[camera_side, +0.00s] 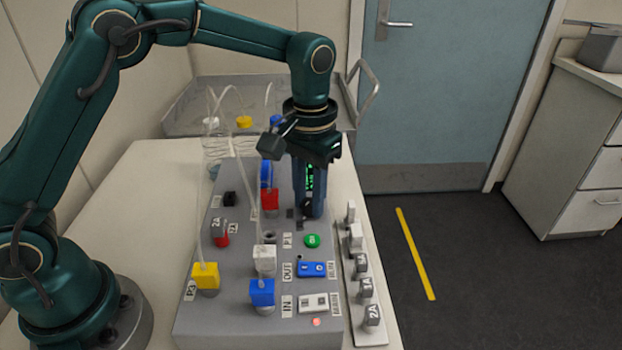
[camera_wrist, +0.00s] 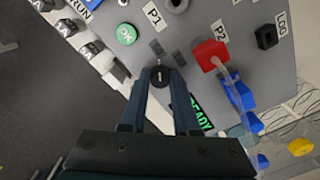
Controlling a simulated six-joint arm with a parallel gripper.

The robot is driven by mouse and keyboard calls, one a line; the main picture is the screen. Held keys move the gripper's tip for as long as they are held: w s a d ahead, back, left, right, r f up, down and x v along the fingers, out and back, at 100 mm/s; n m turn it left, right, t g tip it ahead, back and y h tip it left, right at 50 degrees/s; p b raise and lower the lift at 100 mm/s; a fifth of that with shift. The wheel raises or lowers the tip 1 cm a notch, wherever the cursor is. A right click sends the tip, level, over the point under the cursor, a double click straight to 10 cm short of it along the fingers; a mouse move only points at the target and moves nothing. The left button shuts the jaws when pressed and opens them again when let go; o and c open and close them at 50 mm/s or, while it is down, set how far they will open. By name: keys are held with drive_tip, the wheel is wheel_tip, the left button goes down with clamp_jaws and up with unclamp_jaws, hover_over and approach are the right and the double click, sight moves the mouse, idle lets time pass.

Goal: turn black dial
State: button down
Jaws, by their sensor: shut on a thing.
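The black dial (camera_wrist: 160,77) is a small round knob on the grey panel, seen in the wrist view between my fingertips. My gripper (camera_wrist: 161,80) is shut on it, one finger on each side. In the side view my gripper (camera_side: 309,212) points straight down at the far right part of the panel, and the dial is hidden behind the fingers there. A lit green display reading READY (camera_wrist: 199,113) lies beside the right finger in the wrist view.
The grey panel (camera_side: 222,318) carries a green OK button (camera_side: 312,241), a red P2 connector (camera_side: 269,199), and blue, white and yellow connectors with clear tubes. A metal tray (camera_side: 185,112) lies behind.

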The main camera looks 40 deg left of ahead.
sight(309, 202)
drive_tip(key=shift+r+n, duration=0.1)
drive_tip(key=shift+n, duration=0.2)
drive_tip(key=c, duration=0.6)
unclamp_jaws()
drive_tip(key=shift+c, duration=0.2)
drive_tip(key=shift+r, duration=2.55)
